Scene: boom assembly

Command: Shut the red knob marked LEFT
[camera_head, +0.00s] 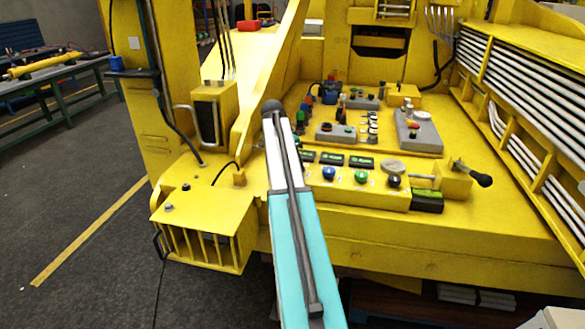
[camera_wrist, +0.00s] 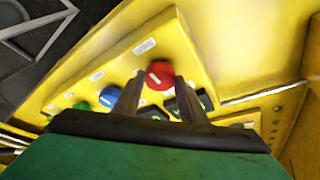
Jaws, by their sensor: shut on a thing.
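The red knob (camera_wrist: 159,75) is on a yellow sloped panel (camera_wrist: 194,62) in the wrist view, with a small white label (camera_wrist: 145,46) beside it that is too blurred to read. My gripper (camera_wrist: 159,85) has its two dark fingers on either side of the red knob, shut on it. In the head view my own arm covers the red knob and the gripper.
A blue knob (camera_head: 328,173), a green knob (camera_head: 361,177) and a black knob (camera_head: 394,181) stand in a row on the panel. Green-lit displays (camera_head: 332,159) sit behind them. A black-handled lever (camera_head: 480,178) sticks out at the right.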

